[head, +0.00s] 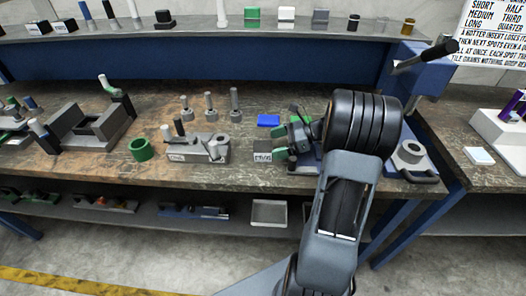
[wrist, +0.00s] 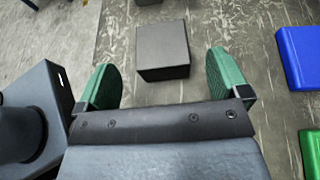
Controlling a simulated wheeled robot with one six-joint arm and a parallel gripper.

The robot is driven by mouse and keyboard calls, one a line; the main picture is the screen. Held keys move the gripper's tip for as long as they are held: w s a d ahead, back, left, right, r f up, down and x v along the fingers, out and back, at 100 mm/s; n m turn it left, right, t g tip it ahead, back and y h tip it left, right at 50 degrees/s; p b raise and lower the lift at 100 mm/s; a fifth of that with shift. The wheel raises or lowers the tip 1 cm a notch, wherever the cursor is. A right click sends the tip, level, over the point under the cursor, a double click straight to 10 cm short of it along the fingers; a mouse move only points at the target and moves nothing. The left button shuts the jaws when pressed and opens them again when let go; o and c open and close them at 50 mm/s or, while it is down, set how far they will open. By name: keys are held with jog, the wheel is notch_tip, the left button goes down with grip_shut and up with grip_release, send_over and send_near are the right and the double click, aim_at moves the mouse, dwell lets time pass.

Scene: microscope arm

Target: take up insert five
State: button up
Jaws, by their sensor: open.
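My gripper (head: 279,143) is over the workbench (head: 334,182), its green fingers open and apart. In the wrist view my gripper (wrist: 162,63) points at a dark grey block (wrist: 164,48), which lies in line with the gap between the fingertips. Neither finger visibly touches the block. A blue block (head: 268,120) lies behind the gripper on the bench; it also shows at the right of the wrist view (wrist: 300,57). A green block (wrist: 311,152) is below it there. I cannot read any number marking insert five.
A dark fixture (wrist: 30,110) stands close on the wrist view's left. A grey holder (head: 196,150) with pegs, a green ring (head: 142,149) and a larger grey fixture (head: 92,125) stand to the left. A small lettered plate (head: 262,157) is near the bench front.

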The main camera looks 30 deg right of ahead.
aim_at(265, 146)
jog(key=shift+x, duration=2.7)
jog(key=shift+d, duration=0.1)
jog(key=shift+c, duration=0.2)
grip_shut()
jog(key=shift+w+r, duration=0.1)
